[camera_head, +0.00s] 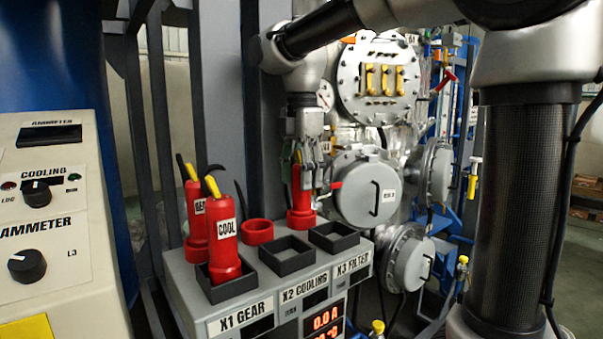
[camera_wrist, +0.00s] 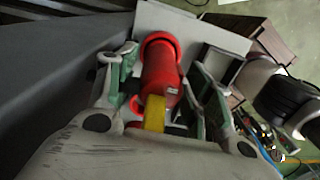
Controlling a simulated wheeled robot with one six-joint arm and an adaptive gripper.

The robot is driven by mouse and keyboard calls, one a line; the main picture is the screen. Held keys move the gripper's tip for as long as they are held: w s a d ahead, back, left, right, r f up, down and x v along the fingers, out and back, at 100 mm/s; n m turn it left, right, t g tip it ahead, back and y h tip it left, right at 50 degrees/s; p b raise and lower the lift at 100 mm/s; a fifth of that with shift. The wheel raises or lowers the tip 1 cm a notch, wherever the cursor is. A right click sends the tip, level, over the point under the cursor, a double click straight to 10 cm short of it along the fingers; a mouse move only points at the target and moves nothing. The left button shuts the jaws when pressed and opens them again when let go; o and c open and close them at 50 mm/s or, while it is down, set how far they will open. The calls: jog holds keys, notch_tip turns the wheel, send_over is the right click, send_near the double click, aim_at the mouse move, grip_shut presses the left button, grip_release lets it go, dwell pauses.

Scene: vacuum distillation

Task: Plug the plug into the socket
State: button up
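A red plug (camera_wrist: 160,72) with a yellow end stands between the fingers of my gripper (camera_wrist: 166,68) in the wrist view. Its front end is at a red ring socket (camera_wrist: 159,45); how deep it sits cannot be told. My gripper (camera_head: 305,172) points down over this plug (camera_head: 301,196) and socket (camera_head: 301,220) in the head view. The fingers look spread, with a gap beside the plug. A red plug marked COOL (camera_head: 224,243) stands in the front left black holder (camera_head: 233,289). Another red plug (camera_head: 195,212) stands behind it at the left. The middle red socket (camera_head: 258,233) is empty.
The grey box (camera_head: 185,277) bears labels X1 GEAR, X2 COOLING and X3 FILTER. The middle (camera_head: 287,264) and right (camera_head: 334,241) black holders are empty. A cream control panel (camera_head: 60,220) stands at the left. A grey vessel with round flanges (camera_head: 378,190) is close behind my gripper.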

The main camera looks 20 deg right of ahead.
jog(key=shift+r, duration=0.1)
notch_tip(320, 180, up, 12)
jog(key=shift+f, duration=0.1)
dwell(0.5)
